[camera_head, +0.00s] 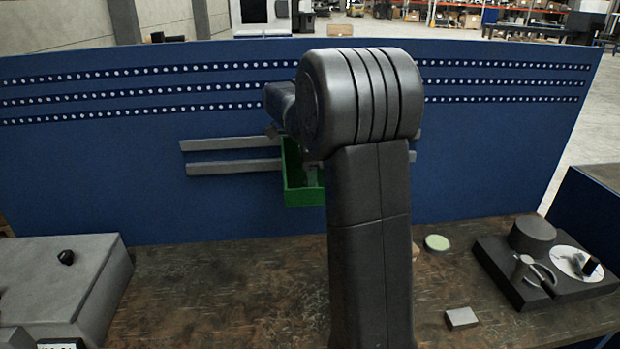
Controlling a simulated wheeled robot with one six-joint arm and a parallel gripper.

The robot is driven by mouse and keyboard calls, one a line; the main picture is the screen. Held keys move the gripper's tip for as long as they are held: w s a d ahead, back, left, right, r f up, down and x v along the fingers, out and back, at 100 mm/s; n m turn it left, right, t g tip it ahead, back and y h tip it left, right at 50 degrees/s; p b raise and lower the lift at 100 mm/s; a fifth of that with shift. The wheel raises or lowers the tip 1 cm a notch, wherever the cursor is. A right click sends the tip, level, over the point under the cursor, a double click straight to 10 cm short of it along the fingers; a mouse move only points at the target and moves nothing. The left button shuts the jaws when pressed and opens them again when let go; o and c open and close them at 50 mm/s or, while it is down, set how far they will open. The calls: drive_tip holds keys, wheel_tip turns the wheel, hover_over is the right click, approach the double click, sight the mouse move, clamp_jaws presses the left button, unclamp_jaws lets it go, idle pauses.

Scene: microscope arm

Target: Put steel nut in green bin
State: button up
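The green bin (304,197) hangs on the blue back panel, in the middle of the view. My dark arm stands in front of it and hides its right part. Beyond the arm, a small grey part of what looks like my gripper (313,168) shows at the bin's opening. Its fingers are mostly hidden, so I cannot tell whether it is open or shut, or whether it holds anything. I cannot make out a steel nut anywhere; it may be hidden behind my arm or inside the bin.
Grey rails (232,168) cross the blue panel (110,185). A grey box (55,290) with a small black piece (66,257) stands at left. A dark fixture (535,285), a pale green disc (437,242) and a silver block (461,318) are at right. The brown bench (215,290) is clear left of my arm.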

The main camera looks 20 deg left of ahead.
drive_tip(key=shift+o, duration=0.4)
drive_tip(key=shift+r, duration=0.15)
wheel_tip(320, 180, up, 12)
idle(0.5)
